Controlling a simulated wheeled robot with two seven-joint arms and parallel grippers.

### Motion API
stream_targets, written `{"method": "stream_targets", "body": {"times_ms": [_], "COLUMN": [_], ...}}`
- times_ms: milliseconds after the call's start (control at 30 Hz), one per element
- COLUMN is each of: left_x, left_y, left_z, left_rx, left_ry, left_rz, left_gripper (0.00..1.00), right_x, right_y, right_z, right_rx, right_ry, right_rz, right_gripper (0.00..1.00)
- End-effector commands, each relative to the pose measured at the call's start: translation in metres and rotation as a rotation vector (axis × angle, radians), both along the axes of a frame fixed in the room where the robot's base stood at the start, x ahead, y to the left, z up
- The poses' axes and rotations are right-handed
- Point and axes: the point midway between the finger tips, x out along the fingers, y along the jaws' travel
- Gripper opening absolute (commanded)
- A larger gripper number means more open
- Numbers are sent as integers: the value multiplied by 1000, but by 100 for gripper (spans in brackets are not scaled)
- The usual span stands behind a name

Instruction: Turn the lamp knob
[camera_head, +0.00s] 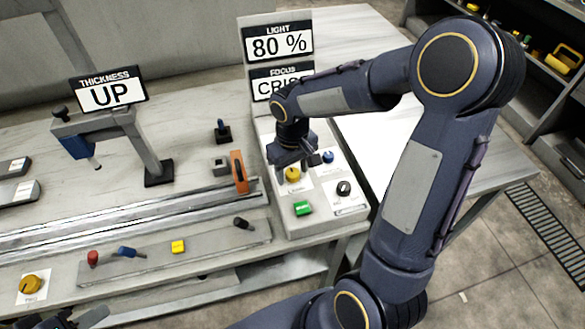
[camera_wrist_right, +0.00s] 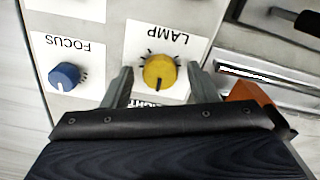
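The yellow lamp knob (camera_wrist_right: 160,71) sits on a white label reading LAMP in the right wrist view, with its pointer mark toward the gripper side. It also shows in the head view (camera_head: 292,174) on the control panel. My right gripper (camera_wrist_right: 158,80) is open, with one finger on each side of the knob and gaps between. I cannot tell its height above the panel. My left gripper (camera_head: 75,318) shows only partly at the bottom left edge of the head view. The light display (camera_head: 278,44) reads 80 %.
The blue focus knob (camera_wrist_right: 65,76) is beside the lamp knob. A black knob (camera_head: 343,188) and a green button (camera_head: 303,208) are nearer on the panel. An orange part (camera_head: 239,171) stands left of the panel. Another yellow knob (camera_head: 31,284) is at the far left front.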

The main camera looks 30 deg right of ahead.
Motion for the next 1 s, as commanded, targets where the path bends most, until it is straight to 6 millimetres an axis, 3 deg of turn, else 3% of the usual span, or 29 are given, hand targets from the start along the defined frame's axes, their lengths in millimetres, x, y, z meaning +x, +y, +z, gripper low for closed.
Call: {"method": "stream_targets", "body": {"times_ms": [267,700,1000], "left_x": [0,0,0], "left_y": [0,0,0], "left_z": [0,3,3], "left_rx": [0,0,0], "left_ry": [0,0,0], "left_rz": [0,0,0], "left_gripper": [36,36,36], "right_x": [0,1,0], "right_y": [0,0,0], "right_z": [2,67,78], "right_rx": [0,-1,0], "right_ry": [-1,-4,0], "right_rz": [-1,0,0], "right_gripper": [53,53,53]}}
